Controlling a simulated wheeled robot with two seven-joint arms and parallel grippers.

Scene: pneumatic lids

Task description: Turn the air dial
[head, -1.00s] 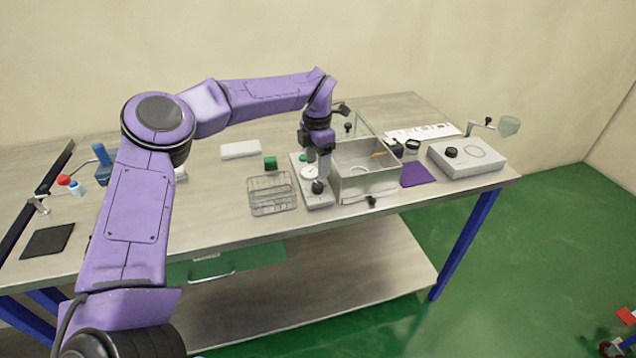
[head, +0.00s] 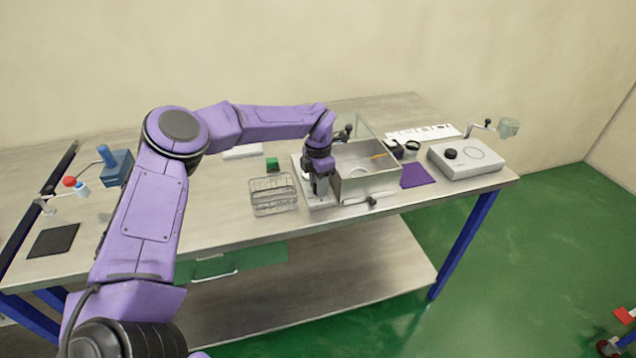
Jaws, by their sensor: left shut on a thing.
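The light grey panel (head: 319,204) lies on the table between the wire rack and the metal box. My left gripper (head: 320,190) points down over its front part and is shut on the air dial. The dial, a small black knob, is hidden behind the fingers from this view. The panel's round gauge is also covered by the gripper. My right gripper is not in view.
A wire rack (head: 274,196) stands close to the panel's left and an open metal box (head: 368,186) close to its right. A grey device (head: 466,162) stands further right. The table's front left is mostly clear.

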